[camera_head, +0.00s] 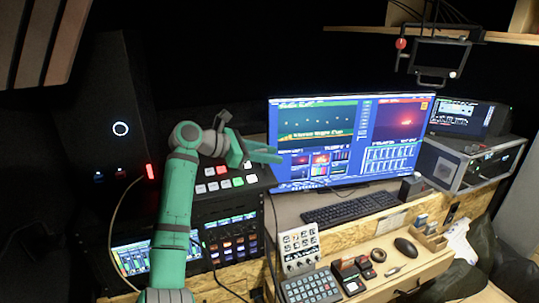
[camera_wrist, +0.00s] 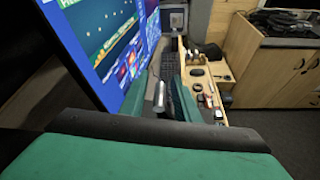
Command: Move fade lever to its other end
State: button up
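The switcher panel (camera_head: 222,190), with red, white and green buttons, stands left of the large monitor. I cannot make out the fade lever clearly in the head view; my gripper covers that part of the panel. My gripper (camera_head: 262,152) is over the panel's upper right, its fingers pointing right toward the monitor. In the wrist view my gripper (camera_wrist: 162,100) has its two green fingers apart. A short grey metal bar (camera_wrist: 159,95), which looks like the fade lever's handle, shows between them. I cannot tell whether either finger touches it.
The large monitor (camera_head: 345,138) stands close beyond my fingertips. A keyboard (camera_head: 350,207), a small mixer (camera_head: 300,248) and a keypad (camera_head: 311,289) are on the desk to the right. A rack with lit screens (camera_head: 233,240) is below the panel. A small hanging screen (camera_head: 438,62) is at upper right.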

jog(key=shift+c, duration=0.6)
grip_shut()
